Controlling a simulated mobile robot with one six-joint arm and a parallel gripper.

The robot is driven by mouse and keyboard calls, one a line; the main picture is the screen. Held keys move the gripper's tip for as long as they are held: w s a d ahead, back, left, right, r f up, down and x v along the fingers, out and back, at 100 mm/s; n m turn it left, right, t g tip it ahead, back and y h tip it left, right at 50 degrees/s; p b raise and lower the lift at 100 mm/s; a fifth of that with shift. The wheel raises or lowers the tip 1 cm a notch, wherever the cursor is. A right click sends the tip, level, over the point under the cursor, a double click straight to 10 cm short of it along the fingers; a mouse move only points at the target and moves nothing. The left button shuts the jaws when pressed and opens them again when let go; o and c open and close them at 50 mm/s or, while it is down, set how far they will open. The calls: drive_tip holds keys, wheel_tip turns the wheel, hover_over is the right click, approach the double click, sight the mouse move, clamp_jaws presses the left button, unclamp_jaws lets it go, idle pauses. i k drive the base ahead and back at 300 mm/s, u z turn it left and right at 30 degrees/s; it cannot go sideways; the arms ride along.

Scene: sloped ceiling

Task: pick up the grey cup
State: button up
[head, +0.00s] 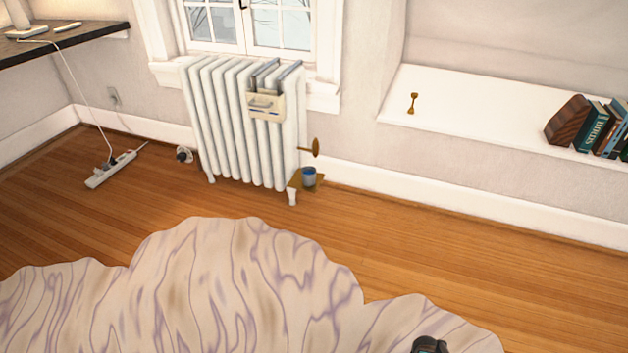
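A small blue-grey cup (309,177) stands upright at the lower right corner of the radiator. It appears to rest on a small brownish-gold plate or bracket (296,183) low by the radiator's foot. At the bottom edge, right of the middle, a dark rounded piece shows that looks like the top of my gripper (430,346). Its fingers are cut off by the frame, so I cannot tell whether it is open or shut. It is well apart from the cup, with rug and bare floor between them.
A white radiator (240,125) stands under the window, with a brass valve knob (315,148) above the cup. A wavy-edged rug (230,290) covers the near floor. A power strip (111,169) lies at left. A white ledge (450,107) holds books (592,125). Wood floor (420,240) at right is clear.

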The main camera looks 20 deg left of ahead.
sight(309, 173)
drive_tip(key=z, duration=1.15)
drive_tip(key=k, duration=0.15)
drive_tip(key=u, duration=3.35)
drive_tip(key=i, duration=1)
drive_tip(key=u, duration=0.15)
drive_tip(key=k, duration=0.45)
